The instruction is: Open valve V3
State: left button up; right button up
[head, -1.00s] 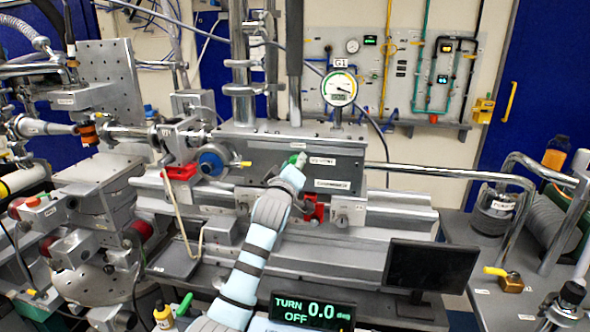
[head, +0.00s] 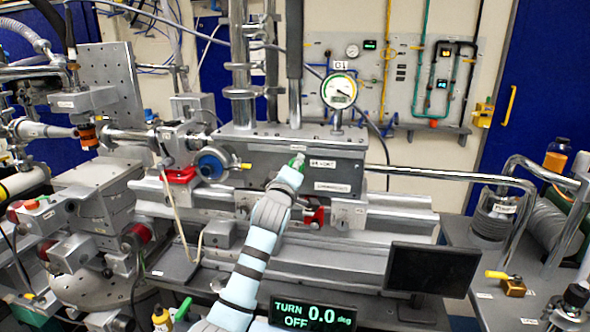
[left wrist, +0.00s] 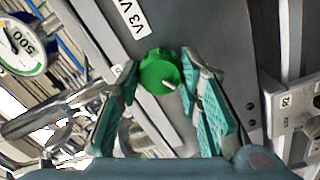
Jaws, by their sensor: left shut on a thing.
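The V3 valve is a green round knob (head: 297,161) on the front of the grey metal box, left of a "V3 VENT" label (head: 323,163). In the left wrist view the knob (left wrist: 160,71) has a white pointer mark at its lower right. My left gripper (head: 290,173) reaches the knob from below, its fingers on either side of it and closed on it. The gripper (left wrist: 161,72) partly hides the knob in the head view. A readout (head: 312,313) shows TURN 0.0 deg, OFF. My right gripper is not in view.
Gauge G1 (head: 339,90) stands on top of the box. A blue round handwheel (head: 210,163) is to the left, a red clamp (head: 314,216) below right of the knob. A dark monitor (head: 432,269) stands at the front right. A horizontal pipe (head: 440,173) runs right.

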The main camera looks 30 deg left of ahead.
pick_arm(q)
jog(key=o, duration=1.2)
jog(key=shift+c, duration=0.2)
jog(key=v, duration=1.2)
jog(key=shift+a, duration=0.1)
